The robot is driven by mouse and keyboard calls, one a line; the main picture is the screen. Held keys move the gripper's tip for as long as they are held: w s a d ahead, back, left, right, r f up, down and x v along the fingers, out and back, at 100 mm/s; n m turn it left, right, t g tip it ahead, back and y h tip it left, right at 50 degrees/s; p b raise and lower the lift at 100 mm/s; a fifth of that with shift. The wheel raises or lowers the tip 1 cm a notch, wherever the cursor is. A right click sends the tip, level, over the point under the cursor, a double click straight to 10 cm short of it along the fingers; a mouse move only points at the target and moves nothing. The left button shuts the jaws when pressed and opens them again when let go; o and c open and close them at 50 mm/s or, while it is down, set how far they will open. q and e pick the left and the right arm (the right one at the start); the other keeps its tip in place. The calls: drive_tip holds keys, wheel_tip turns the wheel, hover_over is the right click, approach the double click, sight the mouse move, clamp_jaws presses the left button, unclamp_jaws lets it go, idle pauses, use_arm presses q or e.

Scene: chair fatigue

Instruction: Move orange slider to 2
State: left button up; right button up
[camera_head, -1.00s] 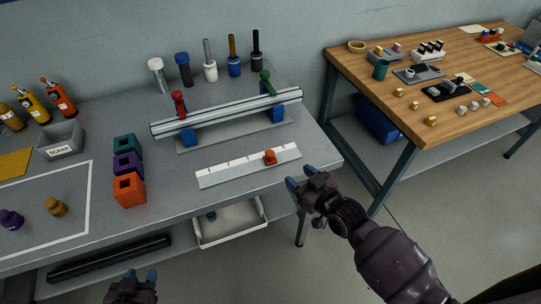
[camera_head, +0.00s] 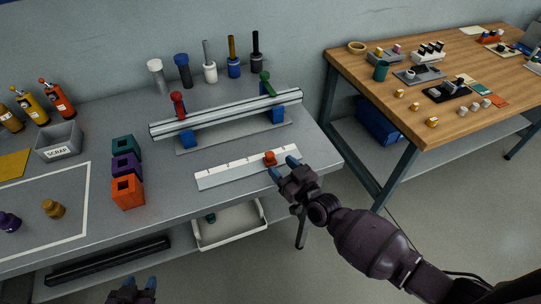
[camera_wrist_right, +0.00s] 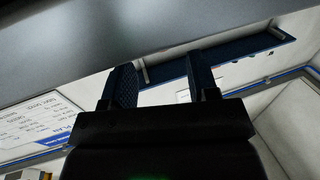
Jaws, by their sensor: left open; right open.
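The orange slider (camera_head: 270,158) sits on a white ruler-like track (camera_head: 225,175) with tick marks, right of the track's middle. Any numbers on the track are too small to read. My right gripper (camera_head: 283,168) is open and empty, with its blue fingertips just beside the slider on its right and front side. I cannot tell whether they touch it. In the right wrist view the two dark blue fingers (camera_wrist_right: 160,88) are apart with nothing between them; the slider is not visible there. My left gripper (camera_head: 138,284) is open and empty at the bottom edge, in front of the bench.
Behind the track stands a metal rail (camera_head: 225,115) on blue supports with red and green clamps. Orange, purple and teal blocks (camera_head: 128,192) stand left of the track. The bench surface around the track is clear.

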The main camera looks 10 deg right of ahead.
sight(272, 159)
drive_tip(key=x, duration=0.5)
drive_tip(key=shift+w+a+b, duration=0.2)
drive_tip(key=shift+w+b, duration=0.1)
clamp_jaws()
